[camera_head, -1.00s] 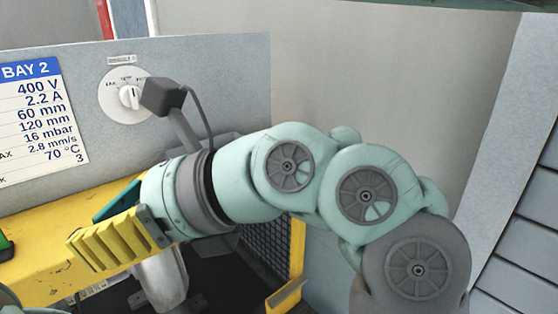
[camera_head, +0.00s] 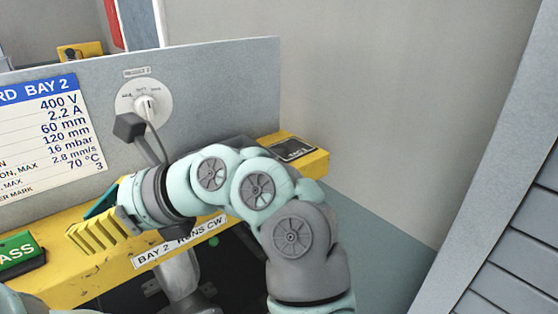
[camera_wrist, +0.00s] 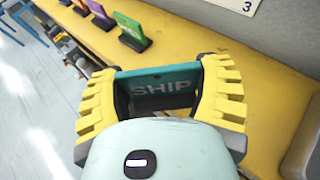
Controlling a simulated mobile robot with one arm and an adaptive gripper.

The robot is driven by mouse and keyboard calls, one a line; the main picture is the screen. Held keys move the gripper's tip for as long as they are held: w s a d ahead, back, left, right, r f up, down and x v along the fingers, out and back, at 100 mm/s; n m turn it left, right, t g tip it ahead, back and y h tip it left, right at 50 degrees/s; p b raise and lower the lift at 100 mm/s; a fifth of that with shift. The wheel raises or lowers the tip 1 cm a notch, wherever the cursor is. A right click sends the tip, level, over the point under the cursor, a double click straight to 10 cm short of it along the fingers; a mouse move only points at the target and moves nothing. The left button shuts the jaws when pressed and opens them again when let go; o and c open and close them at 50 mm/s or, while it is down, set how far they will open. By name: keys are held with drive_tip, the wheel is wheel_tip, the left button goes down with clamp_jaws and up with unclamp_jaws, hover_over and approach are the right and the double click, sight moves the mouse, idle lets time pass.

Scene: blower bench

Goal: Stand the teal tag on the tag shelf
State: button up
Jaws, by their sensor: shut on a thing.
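The teal tag (camera_wrist: 160,88), lettered SHIP, is held between the yellow ribbed fingers of my gripper (camera_wrist: 158,75) in the wrist view. The gripper is shut on its two side edges. In the head view only a sliver of the teal tag (camera_head: 103,200) shows beside my gripper (camera_head: 97,226). A long yellow shelf (camera_head: 80,272) runs along the grey panel, and I take it for the tag shelf. The gripper and tag are over or just in front of it; I cannot tell whether the tag touches it.
A green PASS tag (camera_head: 20,256) stands on the shelf at the left. Purple (camera_wrist: 129,28), orange and other tags stand in a row in the wrist view. A grey panel (camera_head: 210,95) with a dial (camera_head: 143,102) rises behind. A dark labelled plate (camera_head: 292,149) lies at the shelf's right end.

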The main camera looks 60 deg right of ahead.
sight(106, 204)
drive_tip(key=w+p, duration=0.1)
drive_tip(key=w, duration=0.1)
drive_tip(key=w+d+p, duration=0.1)
drive_tip(key=w, duration=0.1)
drive_tip(key=w+p, duration=0.1)
drive_tip(key=w, duration=0.1)
drive_tip(key=shift+d+f, duration=0.2)
drive_tip(key=shift+d, duration=0.2)
wheel_tip(106, 204, down, 3)
drive_tip(key=shift+r+p, duration=0.2)
drive_tip(key=shift+p, duration=1)
drive_tip(key=shift+f, duration=0.55)
drive_tip(key=shift+f+b, duration=0.25)
drive_tip(key=shift+b, duration=0.05)
drive_tip(key=o, duration=1.2)
drive_tip(key=shift+r, duration=0.1)
drive_tip(key=shift+r, duration=0.1)
